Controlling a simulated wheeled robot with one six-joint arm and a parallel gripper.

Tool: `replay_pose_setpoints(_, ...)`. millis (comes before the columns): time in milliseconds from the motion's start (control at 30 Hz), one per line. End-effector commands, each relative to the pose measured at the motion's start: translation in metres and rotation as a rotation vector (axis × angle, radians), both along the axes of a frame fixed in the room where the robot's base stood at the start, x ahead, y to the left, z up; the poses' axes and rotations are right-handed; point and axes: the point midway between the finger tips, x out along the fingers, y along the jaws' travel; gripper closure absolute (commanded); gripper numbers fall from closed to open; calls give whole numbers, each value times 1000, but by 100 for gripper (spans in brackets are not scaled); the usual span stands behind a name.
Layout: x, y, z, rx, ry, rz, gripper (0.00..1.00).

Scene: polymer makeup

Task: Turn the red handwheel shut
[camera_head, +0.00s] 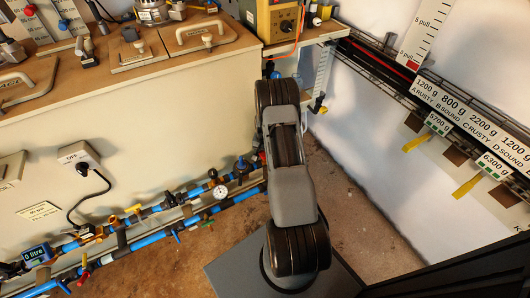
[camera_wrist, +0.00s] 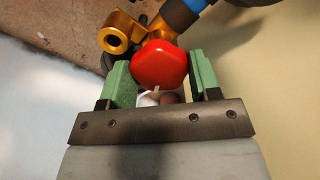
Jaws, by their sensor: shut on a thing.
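The red handwheel (camera_wrist: 160,65) shows in the wrist view as a rounded, glossy red knob. My gripper (camera_wrist: 161,66) has one green finger on each side of it and is shut on it. A brass-coloured fitting (camera_wrist: 122,34) and a blue pipe (camera_wrist: 181,14) show just beyond the handwheel. In the camera_head view my arm covers the place where my gripper works, so neither my gripper nor the held handwheel can be made out there.
Blue pipes (camera_head: 152,238) with several valves and a round gauge (camera_head: 193,220) run along the wall's foot. A rail with weight labels (camera_head: 437,123) lines the right wall. Brown floor shows right of my arm.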

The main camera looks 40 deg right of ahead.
Motion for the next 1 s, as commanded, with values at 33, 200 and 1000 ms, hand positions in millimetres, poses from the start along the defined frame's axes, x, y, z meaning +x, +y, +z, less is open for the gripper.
replay_pose_setpoints(33,0,0,0,-1,-1,-43,67)
replay_pose_setpoints(200,0,0,0,-1,-1,-190,67)
replay_pose_setpoints(1000,0,-1,0,-1,-1,-505,67)
